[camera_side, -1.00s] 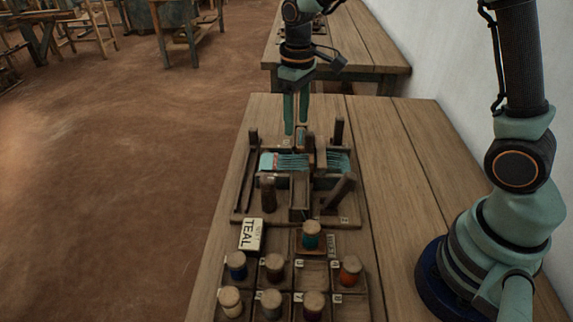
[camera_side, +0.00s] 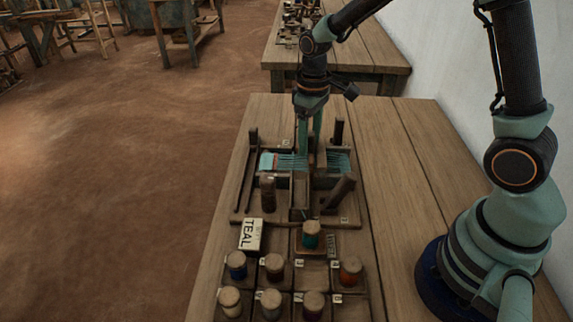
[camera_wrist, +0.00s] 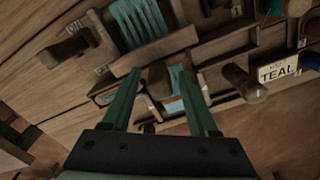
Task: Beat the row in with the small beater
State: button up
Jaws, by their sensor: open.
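The small loom frame (camera_side: 240,205) stands on the table with teal warp threads (camera_side: 288,162) on its left and more on its right (camera_side: 339,162). A red band shows at the left threads' edge. In the wrist view the teal threads (camera_wrist: 138,22) show at the top. A dark wooden block, seemingly the small beater's handle (camera_wrist: 158,80), stands between my fingers. My gripper (camera_side: 309,150) is open and lowered over the loom's middle. In the wrist view my gripper (camera_wrist: 157,73) has its fingertips apart on either side of the handle; contact cannot be told. The beater's lower part is hidden.
Wooden posts (camera_side: 268,192) rise around the loom. The table's right side (camera_side: 400,150) is clear.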

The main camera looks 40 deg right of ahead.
grip_shut()
jog(key=c, duration=0.9)
grip_release()
jog(key=shift+w+a, duration=2.95)
jog(key=shift+a, duration=0.1)
jog(key=shift+c, duration=0.2)
jog(key=shift+s+d, duration=2.75)
jog(key=shift+s, duration=0.15)
grip_shut()
jog(key=o, duration=1)
grip_release()
jog(key=shift+s+d+f, duration=0.1)
